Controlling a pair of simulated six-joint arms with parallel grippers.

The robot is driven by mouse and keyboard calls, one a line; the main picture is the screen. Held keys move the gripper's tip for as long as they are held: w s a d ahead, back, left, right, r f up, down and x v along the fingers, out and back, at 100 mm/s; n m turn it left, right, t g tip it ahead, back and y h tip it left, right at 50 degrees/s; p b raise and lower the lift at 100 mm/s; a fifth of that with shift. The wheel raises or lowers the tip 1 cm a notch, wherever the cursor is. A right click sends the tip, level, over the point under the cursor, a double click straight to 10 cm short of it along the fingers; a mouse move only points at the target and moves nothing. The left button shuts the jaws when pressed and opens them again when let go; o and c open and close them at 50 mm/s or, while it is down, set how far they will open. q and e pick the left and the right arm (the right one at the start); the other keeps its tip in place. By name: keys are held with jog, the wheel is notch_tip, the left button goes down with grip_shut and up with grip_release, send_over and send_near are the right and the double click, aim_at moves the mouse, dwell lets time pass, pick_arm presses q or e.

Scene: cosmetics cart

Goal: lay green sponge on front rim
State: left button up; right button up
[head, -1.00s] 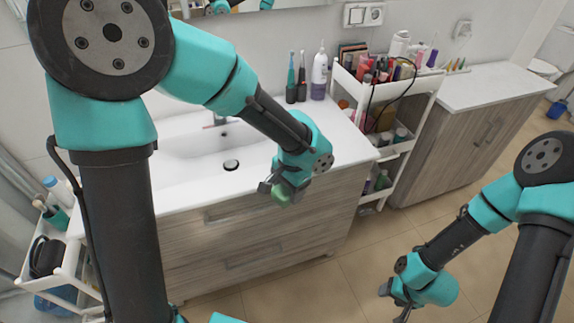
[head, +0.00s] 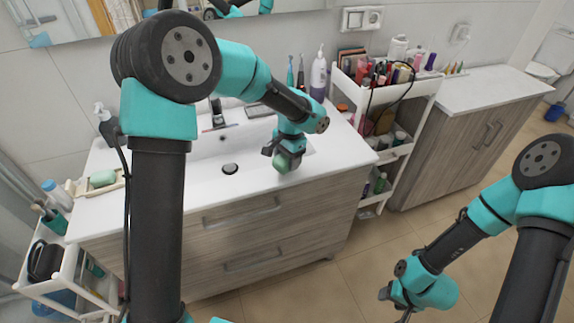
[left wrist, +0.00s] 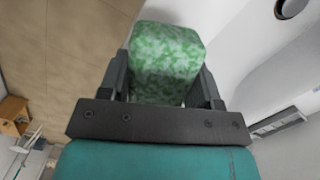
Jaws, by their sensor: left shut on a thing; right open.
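The green sponge (head: 284,163) is held in my left gripper (head: 281,155), which is shut on it. In the left wrist view the mottled green sponge (left wrist: 165,62) sits between both fingers. In the head view it is over the sink's front rim (head: 262,181), at the right part of the basin. Whether the sponge touches the rim or hangs just above it, I cannot tell. My right gripper (head: 397,296) is open and empty above the floor at the lower right, far from the sink.
The drain (head: 230,169) and faucet (head: 217,115) are left of the held sponge. Bottles (head: 319,74) stand behind at the back right of the sink. A white cart (head: 392,105) full of cosmetics stands to the right. A soap dish (head: 98,183) lies on the left counter.

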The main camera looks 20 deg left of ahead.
pick_arm(q)
jog(key=shift+w+a+f, duration=0.1)
jog(key=shift+w+f, duration=0.15)
jog(key=shift+w, duration=0.2)
jog(key=shift+f, duration=1.55)
jog(key=shift+f, duration=0.15)
jog(key=o, duration=0.8)
jog(key=r, duration=0.8)
jog(key=w+r, duration=0.1)
jog(key=r, duration=0.3)
jog(key=shift+d+r, duration=0.15)
jog(key=shift+d, duration=0.25)
